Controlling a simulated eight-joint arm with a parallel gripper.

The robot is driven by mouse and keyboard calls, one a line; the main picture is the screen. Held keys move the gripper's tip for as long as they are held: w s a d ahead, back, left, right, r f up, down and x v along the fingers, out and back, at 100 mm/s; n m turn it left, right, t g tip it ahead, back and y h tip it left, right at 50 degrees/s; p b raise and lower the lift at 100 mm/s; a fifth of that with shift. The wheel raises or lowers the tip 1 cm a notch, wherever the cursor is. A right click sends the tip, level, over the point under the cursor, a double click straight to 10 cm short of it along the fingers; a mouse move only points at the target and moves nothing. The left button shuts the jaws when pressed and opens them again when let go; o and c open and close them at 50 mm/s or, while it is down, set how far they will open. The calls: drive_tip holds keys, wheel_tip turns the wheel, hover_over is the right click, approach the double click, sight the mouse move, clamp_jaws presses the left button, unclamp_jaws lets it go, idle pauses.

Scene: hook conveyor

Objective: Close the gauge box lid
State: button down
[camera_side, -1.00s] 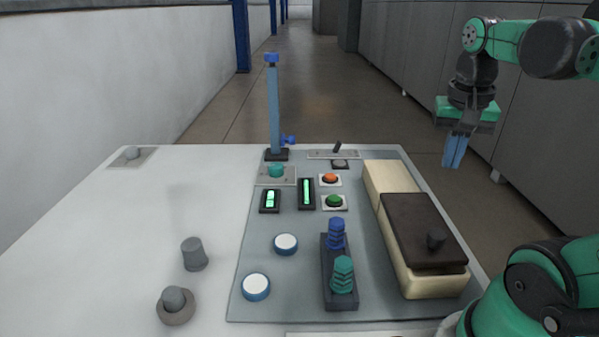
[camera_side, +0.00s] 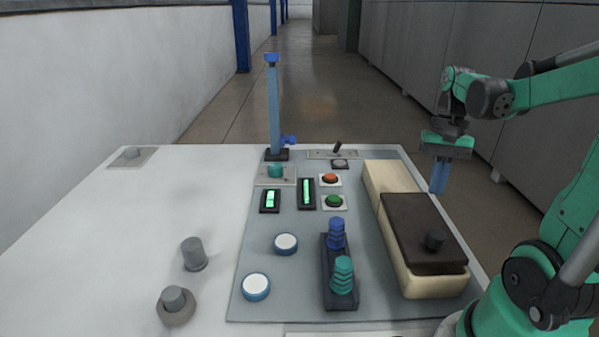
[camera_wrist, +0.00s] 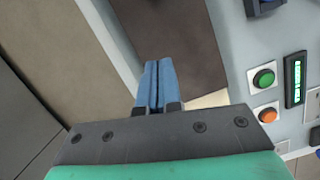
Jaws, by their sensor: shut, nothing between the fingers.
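The gauge box (camera_side: 391,178) is a long cream box at the right of the grey panel. Its dark brown lid (camera_side: 412,219), with a dark round knob (camera_side: 435,240), lies flat over the near part, and the far part shows cream. In the wrist view the lid (camera_wrist: 180,35) lies beyond the fingers and a cream strip of the box (camera_wrist: 209,99) shows beside them. My gripper (camera_side: 437,191) points down, its blue fingers shut and empty, right of the box's far part. The fingers (camera_wrist: 158,64) also show pressed together in the wrist view. Contact with the box is not visible.
Left of the box are a green button (camera_side: 334,201), a red-orange button (camera_side: 330,179) and a dark rack (camera_side: 339,293) with blue and teal pieces. A tall blue post (camera_side: 274,108) stands at the back. The table's left half is mostly clear.

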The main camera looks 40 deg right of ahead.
sight(443, 233)
drive_tip(key=x, duration=0.3)
drive_tip(key=shift+s+a, duration=0.3)
drive_tip(key=shift+a, duration=0.2)
drive_tip(key=shift+s+a, duration=0.25)
drive_tip(key=shift+a, duration=0.25)
drive_tip(key=shift+s+a, duration=0.45)
drive_tip(key=shift+a, duration=0.35)
drive_tip(key=shift+s+a, duration=1)
